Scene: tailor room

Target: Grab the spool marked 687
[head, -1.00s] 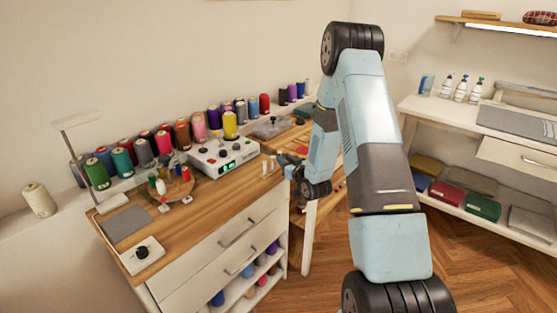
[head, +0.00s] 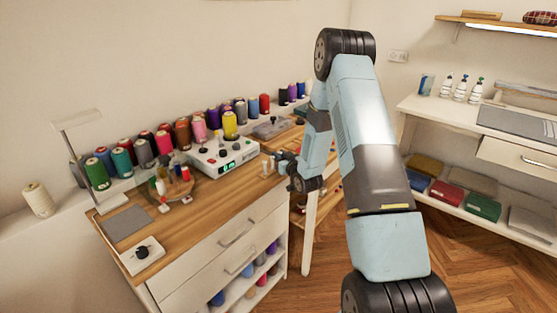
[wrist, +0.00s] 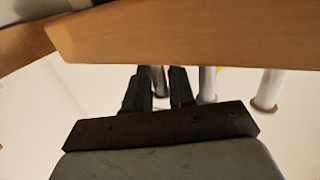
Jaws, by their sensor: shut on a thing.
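My gripper (wrist: 161,92) shows in the wrist view with its two dark fingers closed around a slim pale grey cylinder (wrist: 158,80), which looks like a small spool. No number can be read on it, so I cannot tell whether it is marked 687. Two more pale cylinders, a near one (wrist: 207,84) and a wider one (wrist: 270,90), are to the right, apart from the fingers. In the head view my gripper (head: 281,163) is at the right end of the wooden counter (head: 215,205), partly hidden by its own wrist. Small pale spools (head: 265,168) stand just left of it.
A white control box (head: 222,155) stands left of the gripper. Large coloured thread cones line the ledge behind. A wooden edge (wrist: 190,40) crosses the top of the wrist view.

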